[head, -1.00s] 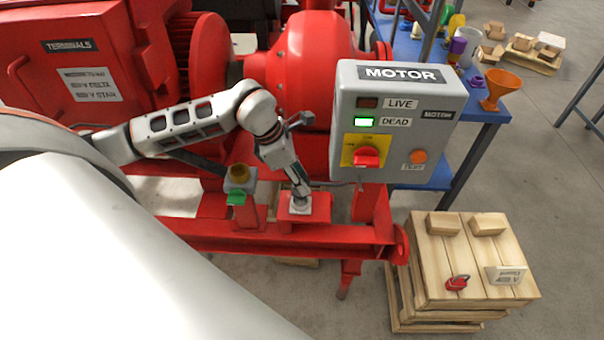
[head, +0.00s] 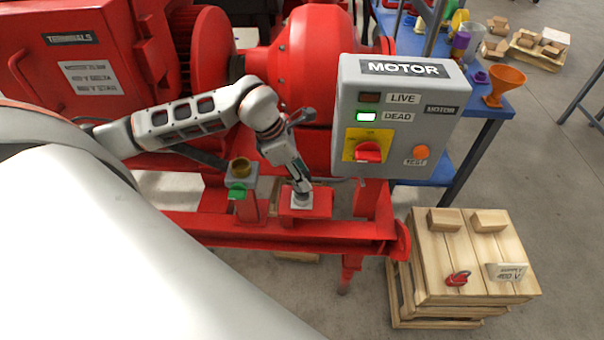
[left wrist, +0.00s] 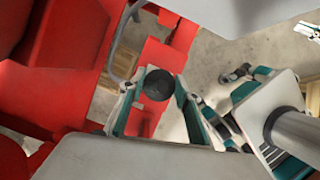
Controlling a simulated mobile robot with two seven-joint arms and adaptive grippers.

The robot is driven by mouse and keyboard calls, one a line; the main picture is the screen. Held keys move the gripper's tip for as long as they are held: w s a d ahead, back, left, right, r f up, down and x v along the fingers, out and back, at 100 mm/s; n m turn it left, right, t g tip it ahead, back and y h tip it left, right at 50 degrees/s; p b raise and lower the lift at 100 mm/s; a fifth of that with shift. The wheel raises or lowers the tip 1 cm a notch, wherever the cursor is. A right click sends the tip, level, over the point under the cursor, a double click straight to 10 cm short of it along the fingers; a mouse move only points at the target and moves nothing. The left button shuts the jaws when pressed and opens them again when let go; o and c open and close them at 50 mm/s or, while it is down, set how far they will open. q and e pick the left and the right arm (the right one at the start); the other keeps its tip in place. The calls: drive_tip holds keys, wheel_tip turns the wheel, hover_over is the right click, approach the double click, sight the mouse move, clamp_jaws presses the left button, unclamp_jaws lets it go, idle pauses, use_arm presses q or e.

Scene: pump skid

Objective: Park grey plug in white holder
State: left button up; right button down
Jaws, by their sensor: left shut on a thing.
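My left gripper (head: 301,187) points down over the small red stand at the front of the skid. It is shut on the grey plug, whose dark round end (left wrist: 157,84) shows between the fingers in the left wrist view. In the head view the fingers mostly hide the plug. The white holder (head: 302,204) sits on the red stand right below the fingertips. I cannot tell whether the plug is inside the holder or just above it.
A socket with a brown round mouth and a green flap (head: 240,178) stands left of the gripper. The grey motor box (head: 395,115), with its green DEAD lamp lit, is close on the right. A wooden crate (head: 465,260) with a red padlock stands at the lower right.

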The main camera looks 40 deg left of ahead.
use_arm(q)
drive_tip(key=shift+f, duration=0.1)
idle(0.5)
drive_tip(key=shift+f, duration=0.2)
drive_tip(key=shift+f, duration=0.3)
drive_tip(key=shift+f+b, duration=0.1)
drive_tip(key=shift+b, duration=0.2)
drive_tip(key=shift+f, duration=0.3)
drive_tip(key=shift+f+b, duration=0.55)
drive_tip(key=shift+f, duration=0.25)
